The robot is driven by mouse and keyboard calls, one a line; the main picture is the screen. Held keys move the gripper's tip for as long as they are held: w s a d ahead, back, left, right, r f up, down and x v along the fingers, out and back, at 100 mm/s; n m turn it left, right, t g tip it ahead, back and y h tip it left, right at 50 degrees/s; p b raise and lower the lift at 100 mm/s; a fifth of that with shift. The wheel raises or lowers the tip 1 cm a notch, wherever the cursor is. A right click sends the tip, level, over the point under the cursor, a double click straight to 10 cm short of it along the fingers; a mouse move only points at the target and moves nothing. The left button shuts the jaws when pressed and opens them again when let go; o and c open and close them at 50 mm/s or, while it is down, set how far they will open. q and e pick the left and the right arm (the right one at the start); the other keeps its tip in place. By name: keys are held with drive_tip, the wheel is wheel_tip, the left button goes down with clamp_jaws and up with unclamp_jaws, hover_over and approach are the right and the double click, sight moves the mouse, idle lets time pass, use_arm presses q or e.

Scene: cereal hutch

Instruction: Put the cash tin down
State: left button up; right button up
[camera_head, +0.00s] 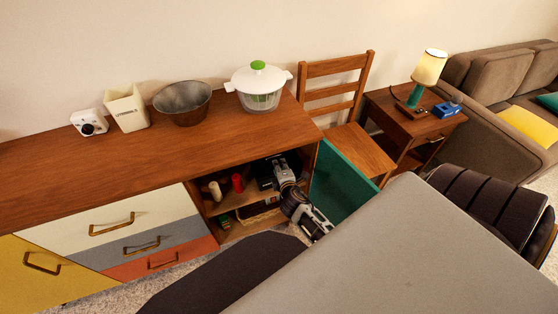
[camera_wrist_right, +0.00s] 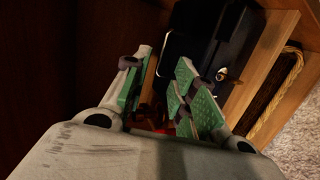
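The cash tin appears to be the black box with a small brass-coloured lock (camera_wrist_right: 200,45) in the right wrist view, resting on a wooden shelf. In the head view it is a dark shape (camera_head: 265,174) inside the open cupboard, partly hidden by my arm. My right gripper (camera_head: 279,174) reaches into the cupboard beside it. In the right wrist view its green-padded fingers (camera_wrist_right: 160,92) stand apart with a gap between them, close in front of the tin. I cannot tell whether a finger touches it. My left gripper is not in view.
A red container (camera_head: 237,182) and a cream one (camera_head: 215,190) stand left on the shelf. A wicker basket (camera_wrist_right: 275,98) is below. The green cupboard door (camera_head: 343,182) stands open beside my arm. A bowl (camera_head: 182,103) and salad spinner (camera_head: 258,88) stand on the sideboard top.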

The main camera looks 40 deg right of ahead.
drive_tip(key=shift+s+a+r, duration=0.15)
drive_tip(key=shift+s, duration=0.2)
idle(0.4)
drive_tip(key=s+a+f+m+g+y, duration=0.1)
drive_tip(key=s+a+f+m+g, duration=0.15)
drive_tip(key=f, duration=0.45)
drive_tip(key=s+a+f+m+g+y, duration=0.1)
drive_tip(key=s+a+f+m, duration=0.1)
drive_tip(key=s+f, duration=0.3)
drive_tip(key=s+a+f+m+g+y, duration=0.1)
drive_tip(key=s+a+f+m+g, duration=0.1)
drive_tip(key=f, duration=0.6)
drive_tip(key=s+a+f+m+g+y, duration=0.1)
drive_tip(key=s+a+f+m+g, duration=0.1)
drive_tip(key=s+f, duration=0.4)
drive_tip(key=s+a+f+m+g+y, duration=0.1)
drive_tip(key=s+a+f+m+g, duration=0.2)
drive_tip(key=s+f, duration=0.3)
drive_tip(key=shift+s+a+f+y, duration=0.3)
drive_tip(key=shift+s+a, duration=0.5)
drive_tip(key=shift+s, duration=0.45)
drive_tip(key=shift+s, duration=0.15)
